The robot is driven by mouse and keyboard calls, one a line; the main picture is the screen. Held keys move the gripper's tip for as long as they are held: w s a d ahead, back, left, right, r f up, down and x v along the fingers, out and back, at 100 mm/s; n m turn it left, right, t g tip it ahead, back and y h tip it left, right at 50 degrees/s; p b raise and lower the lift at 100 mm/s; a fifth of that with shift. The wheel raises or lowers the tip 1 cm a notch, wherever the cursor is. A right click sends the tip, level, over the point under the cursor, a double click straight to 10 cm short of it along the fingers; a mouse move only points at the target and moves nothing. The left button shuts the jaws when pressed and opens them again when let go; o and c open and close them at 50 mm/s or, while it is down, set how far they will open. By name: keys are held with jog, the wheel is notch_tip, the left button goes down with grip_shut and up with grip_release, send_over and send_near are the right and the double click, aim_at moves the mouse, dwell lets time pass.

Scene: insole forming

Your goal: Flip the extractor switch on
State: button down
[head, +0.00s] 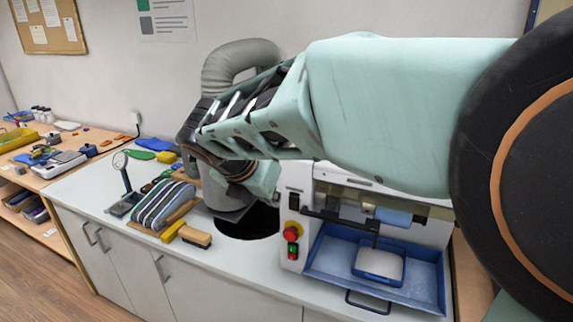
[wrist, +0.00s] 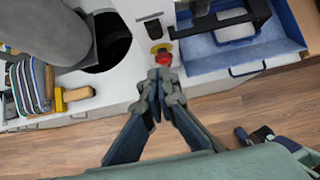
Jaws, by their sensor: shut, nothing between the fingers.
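The white machine's front panel (head: 285,215) carries a black switch (head: 294,200), a red knob on a yellow base (head: 291,232) and a small green-and-red switch (head: 292,251). Nothing legible marks which control is the extractor's. In the wrist view my gripper (wrist: 160,78) is shut and empty, its fingertips just below the red knob (wrist: 162,58) in the picture. The black switch (wrist: 153,28) shows above that knob. The green-and-red switch is not visible there, perhaps behind the fingertips. Contact cannot be told. In the head view the fingers are hidden behind my arm.
A blue tray (head: 325,265) juts from the machine's front, right of the controls. A grey duct (head: 225,65) and a round dark opening (head: 262,222) lie to the left.

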jog(key=shift+s+a+r, duration=0.1)
jog(key=shift+r, duration=0.1)
jog(key=shift+f, duration=0.1)
jog(key=f+b, duration=0.1)
jog(key=b, duration=0.8)
jog(key=shift+a+f, duration=0.15)
jog(key=shift+f, duration=0.25)
jog(key=shift+b, duration=0.65)
jog(key=shift+s+r+b, duration=0.15)
jog(key=shift+s+b, duration=0.05)
jog(key=shift+b, duration=1.05)
jog(key=shift+r, duration=0.1)
